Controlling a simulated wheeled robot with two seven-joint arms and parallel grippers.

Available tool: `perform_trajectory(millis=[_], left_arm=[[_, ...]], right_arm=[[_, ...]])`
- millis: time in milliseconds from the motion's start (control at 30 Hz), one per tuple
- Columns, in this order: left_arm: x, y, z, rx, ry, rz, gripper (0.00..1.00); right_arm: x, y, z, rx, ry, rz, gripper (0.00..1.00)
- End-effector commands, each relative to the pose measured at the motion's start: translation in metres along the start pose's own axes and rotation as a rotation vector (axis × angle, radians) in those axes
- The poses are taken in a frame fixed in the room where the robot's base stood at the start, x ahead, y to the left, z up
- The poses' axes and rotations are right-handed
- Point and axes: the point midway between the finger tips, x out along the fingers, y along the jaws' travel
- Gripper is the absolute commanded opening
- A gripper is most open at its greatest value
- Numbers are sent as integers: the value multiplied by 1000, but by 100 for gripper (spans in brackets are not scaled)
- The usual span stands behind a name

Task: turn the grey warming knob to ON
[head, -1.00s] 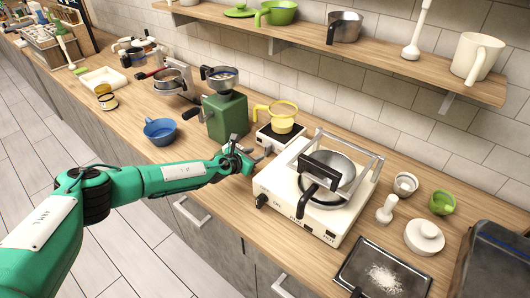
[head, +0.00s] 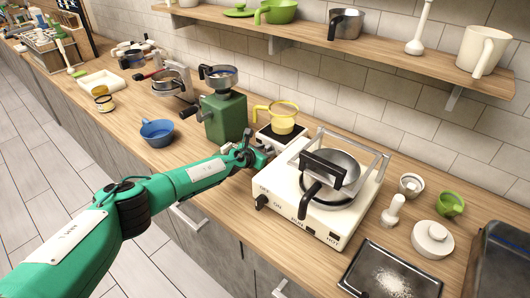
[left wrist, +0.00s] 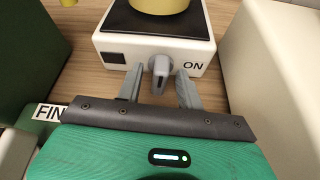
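The grey knob (left wrist: 159,68) is on the front face of a small white warmer (left wrist: 110,49), with the word ON to its right and a dark square to its left. The knob's grip looks upright in the left wrist view. My left gripper (left wrist: 160,88) is open, with one grey finger on each side of the knob and visible gaps between. In the head view my left gripper (head: 259,161) is at the front of the warmer (head: 263,138), and the knob is hard to make out there. My right gripper is not in view.
A yellow pot (head: 283,118) stands on the warmer. A green grinder (head: 224,118) is close on the left, and a white stove (head: 325,218) with a dark-handled pan (head: 340,165) is close on the right. A blue bowl (head: 158,132) stands farther left.

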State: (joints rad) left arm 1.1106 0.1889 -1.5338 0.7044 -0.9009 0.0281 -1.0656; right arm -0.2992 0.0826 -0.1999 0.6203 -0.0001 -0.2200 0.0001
Motion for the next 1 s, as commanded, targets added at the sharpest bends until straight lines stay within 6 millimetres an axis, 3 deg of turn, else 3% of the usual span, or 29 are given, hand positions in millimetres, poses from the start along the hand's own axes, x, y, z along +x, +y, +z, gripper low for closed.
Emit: perform_trajectory(millis=[33, 200, 367, 733, 1000], left_arm=[[0, 0, 0, 0, 0, 0, 31], [0, 0, 0, 0, 0, 0, 0], [0, 0, 1, 6, 0, 2, 0], [-1, -4, 2, 262, 2, 108, 0], [0, -4, -1, 346, 0, 143, 0]], right_arm=[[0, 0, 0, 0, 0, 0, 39], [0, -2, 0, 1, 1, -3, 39], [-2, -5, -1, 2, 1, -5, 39], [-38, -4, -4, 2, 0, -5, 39], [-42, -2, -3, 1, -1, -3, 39]])
